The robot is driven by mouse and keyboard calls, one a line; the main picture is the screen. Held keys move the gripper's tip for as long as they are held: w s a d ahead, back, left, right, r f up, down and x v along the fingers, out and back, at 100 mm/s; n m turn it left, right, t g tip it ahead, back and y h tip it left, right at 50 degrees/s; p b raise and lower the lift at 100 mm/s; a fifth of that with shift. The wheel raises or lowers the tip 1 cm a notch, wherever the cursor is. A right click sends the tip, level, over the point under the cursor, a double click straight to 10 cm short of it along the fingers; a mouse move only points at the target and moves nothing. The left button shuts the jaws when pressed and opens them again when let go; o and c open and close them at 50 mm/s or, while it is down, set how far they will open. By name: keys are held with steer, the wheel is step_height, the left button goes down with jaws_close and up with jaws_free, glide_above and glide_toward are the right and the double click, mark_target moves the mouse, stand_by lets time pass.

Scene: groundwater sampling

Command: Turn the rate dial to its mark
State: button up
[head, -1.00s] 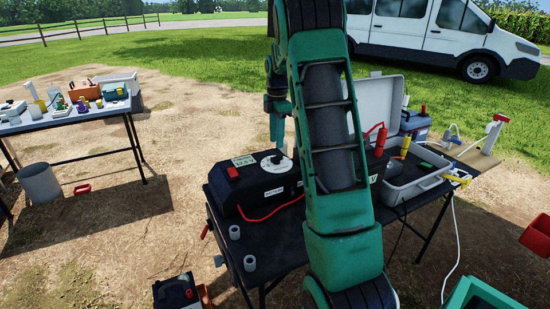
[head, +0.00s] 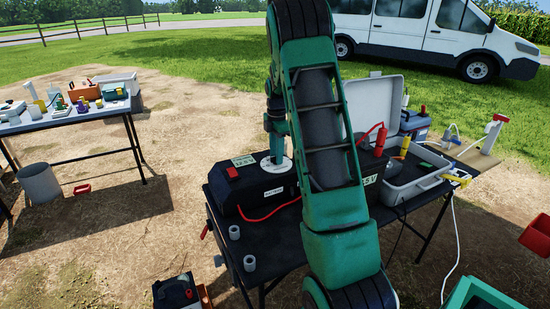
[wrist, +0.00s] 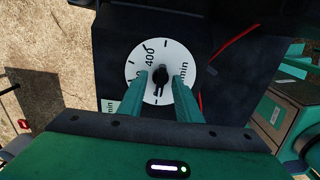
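The plate also shows in the head view (head: 277,165), on top of the black control box (head: 262,190). My gripper (wrist: 168,82) points down at the plate with its two green fingers apart, one on each side of the knob. A gap seems to show between fingers and knob; whether they touch is unclear. In the head view my arm hides part of the box and the fingertips. The mark the knob points at is hard to read.
The box stands on a black table (head: 285,245) with grey rings (head: 249,263) near its front edge. A red cable (head: 270,212) runs from the box. A grey open case (head: 415,190) with red and yellow cylinders stands right. Another table (head: 70,122) stands at left.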

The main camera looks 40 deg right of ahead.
jaws_close()
steer(key=m, duration=1.5)
steer(key=shift+m, duration=0.4)
steer(key=shift+w+m, duration=0.1)
steer(key=shift+m, duration=1.2)
steer(key=m, duration=0.3)
steer(key=shift+r, duration=0.1)
jaws_free()
